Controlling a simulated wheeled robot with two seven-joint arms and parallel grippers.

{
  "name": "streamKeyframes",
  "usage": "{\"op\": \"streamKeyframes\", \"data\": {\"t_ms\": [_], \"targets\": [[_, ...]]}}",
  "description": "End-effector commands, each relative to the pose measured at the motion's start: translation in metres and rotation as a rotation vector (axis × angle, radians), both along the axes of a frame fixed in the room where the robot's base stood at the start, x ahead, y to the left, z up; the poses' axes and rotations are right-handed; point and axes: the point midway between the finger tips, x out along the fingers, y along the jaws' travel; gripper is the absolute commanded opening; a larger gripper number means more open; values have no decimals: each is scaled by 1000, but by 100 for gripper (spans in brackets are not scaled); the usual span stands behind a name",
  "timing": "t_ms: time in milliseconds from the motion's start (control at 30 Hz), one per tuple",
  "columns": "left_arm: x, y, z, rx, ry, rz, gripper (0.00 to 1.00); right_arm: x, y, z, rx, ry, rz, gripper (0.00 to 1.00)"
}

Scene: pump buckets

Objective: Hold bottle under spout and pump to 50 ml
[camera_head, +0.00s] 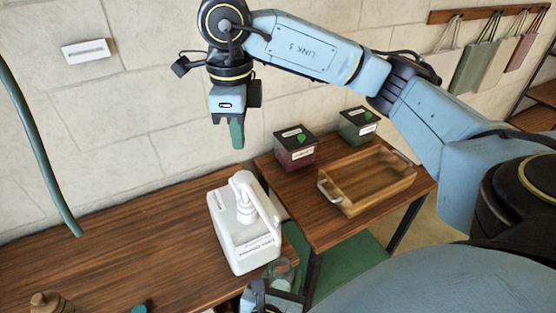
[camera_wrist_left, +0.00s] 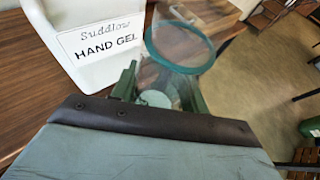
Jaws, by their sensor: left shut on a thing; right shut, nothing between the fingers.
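A white pump jug (camera_head: 243,232) labelled hand gel stands upright at the right end of the long wooden table; its front also fills the upper left of the left wrist view (camera_wrist_left: 85,65). Its pump head and spout (camera_head: 245,190) are on top, the spout slanting toward the lower right. My left gripper (camera_head: 270,294) is shut on a clear bottle (camera_head: 283,268) with a green rim (camera_wrist_left: 155,50), beside the jug's front right side and lower than the spout. A pale disc shows low in the bottle; I cannot tell a liquid level. My right gripper (camera_head: 237,135) is shut and empty, pointing down above the pump.
A lower side table (camera_head: 300,212) holds an empty wooden tray (camera_head: 365,180), a dark red box (camera_head: 295,152) and a dark green box (camera_head: 357,127). The long table (camera_head: 110,250) is mostly clear left of the jug. Bags (camera_head: 475,62) hang on the wall.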

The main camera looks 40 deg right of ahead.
Motion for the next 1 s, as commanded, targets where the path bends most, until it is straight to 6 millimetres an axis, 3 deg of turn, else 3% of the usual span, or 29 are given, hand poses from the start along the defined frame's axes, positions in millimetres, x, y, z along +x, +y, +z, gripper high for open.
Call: {"op": "streamKeyframes", "data": {"t_ms": [1000], "targets": [[-56,13,-12,0,0,-1,23,0,0,7,0,0,0,0]]}}
